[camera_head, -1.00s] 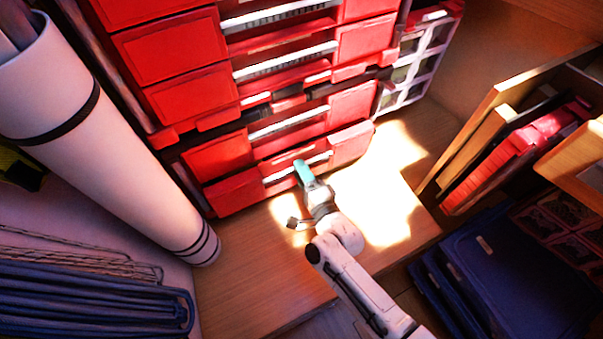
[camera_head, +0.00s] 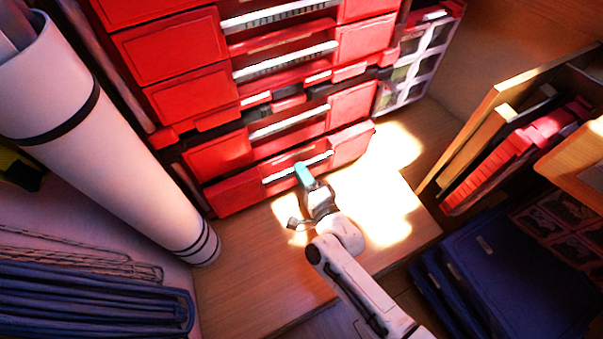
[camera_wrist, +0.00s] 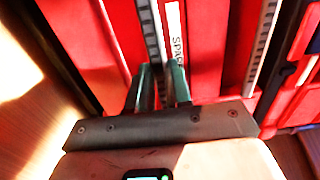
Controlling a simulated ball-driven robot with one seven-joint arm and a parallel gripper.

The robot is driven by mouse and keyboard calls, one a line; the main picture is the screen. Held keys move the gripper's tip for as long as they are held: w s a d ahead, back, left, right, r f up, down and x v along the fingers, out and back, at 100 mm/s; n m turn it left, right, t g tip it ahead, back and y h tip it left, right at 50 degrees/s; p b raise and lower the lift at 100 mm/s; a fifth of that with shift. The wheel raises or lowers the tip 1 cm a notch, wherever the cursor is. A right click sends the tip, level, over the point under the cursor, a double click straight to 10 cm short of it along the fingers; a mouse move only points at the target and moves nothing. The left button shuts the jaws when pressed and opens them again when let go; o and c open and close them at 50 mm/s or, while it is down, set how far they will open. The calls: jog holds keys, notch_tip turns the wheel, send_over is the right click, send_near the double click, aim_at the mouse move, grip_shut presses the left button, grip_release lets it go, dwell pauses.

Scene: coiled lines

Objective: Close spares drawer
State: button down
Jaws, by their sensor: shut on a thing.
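The red spares drawer (camera_head: 235,192) is the lowest drawer of the red cabinet in the head view. Its front seems to stand a little forward of the drawer above; how far is hard to tell. A pale handle strip (camera_head: 321,157) runs along the middle of its front. My gripper (camera_head: 303,170), with teal fingers, is at this strip. In the wrist view the gripper (camera_wrist: 162,76) has its fingers on either side of the handle strip, beside a white label (camera_wrist: 175,35) whose visible letters begin "SPA". The fingers are shut on the handle. Their contact is partly hidden.
More red drawers (camera_head: 220,148) are stacked above. A white rolled tube (camera_head: 120,165) leans close on the left. Upright boards and red items (camera_head: 500,170) stand at right. The wooden surface (camera_head: 250,270) in front of the drawer is mostly clear.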

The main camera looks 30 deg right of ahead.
aim_at(294, 161)
jog(key=shift+w+r, duration=0.1)
jog(key=shift+r, duration=0.15)
jog(key=w+b, duration=0.1)
jog(key=w, duration=0.3)
jog(key=shift+w+r, duration=0.2)
jog(key=shift+w, duration=0.05)
jog(key=c, duration=1)
grip_release()
jog(key=shift+f, duration=0.15)
jog(key=shift+c, duration=0.2)
jog(key=shift+f, duration=0.1)
jog(key=shift+s, duration=0.5)
jog(key=s, duration=1)
